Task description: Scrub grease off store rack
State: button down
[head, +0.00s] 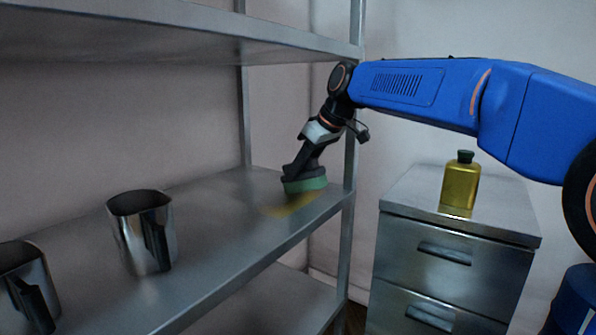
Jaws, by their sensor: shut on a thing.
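The store rack (215,222) is a metal shelf unit on the left. A yellowish grease smear (286,208) lies on its middle shelf near the right end. My gripper (300,168) is shut on a scrubber (305,185) with a dark top and a green pad. The green pad is at the shelf surface, right at the far edge of the smear. The pad hides whatever is under it, and I cannot tell how firmly it touches.
Two metal jugs, one nearer the middle (146,235) and one at the left edge (22,285), stand on the same shelf. A rack post (349,220) is just right of the scrubber. An upper shelf (180,35) hangs above. A yellow bottle (459,184) stands on a drawer cabinet (400,195).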

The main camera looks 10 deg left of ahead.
jog(key=shift+w+d, duration=0.25)
jog(key=shift+w, duration=0.4)
jog(key=shift+w+d, duration=0.3)
jog(key=shift+w, duration=0.35)
jog(key=shift+w+d, duration=0.25)
jog(key=shift+w, duration=0.4)
jog(key=shift+w+d+r, duration=0.3)
jog(key=shift+w, duration=0.2)
jog(key=shift+s, duration=0.15)
jog(key=shift+s+a+f, duration=0.2)
jog(key=shift+s+a, duration=0.45)
jog(key=shift+s, duration=0.85)
jog(key=shift+s+a+f, duration=0.15)
jog(key=shift+s+a, duration=0.55)
jog(key=shift+s, duration=0.85)
jog(key=shift+s+a+f, duration=0.2)
jog(key=shift+s+a, duration=0.45)
jog(key=shift+s, duration=0.85)
jog(key=shift+s+a+r, duration=0.1)
jog(key=shift+s+a, duration=0.5)
jog(key=shift+s, duration=0.85)
jog(key=shift+s+a+r, duration=0.15)
jog(key=shift+s+a, duration=0.45)
jog(key=shift+s, duration=0.9)
jog(key=shift+s+a+r, duration=0.1)
jog(key=shift+s+a, duration=0.5)
jog(key=shift+s, duration=0.85)
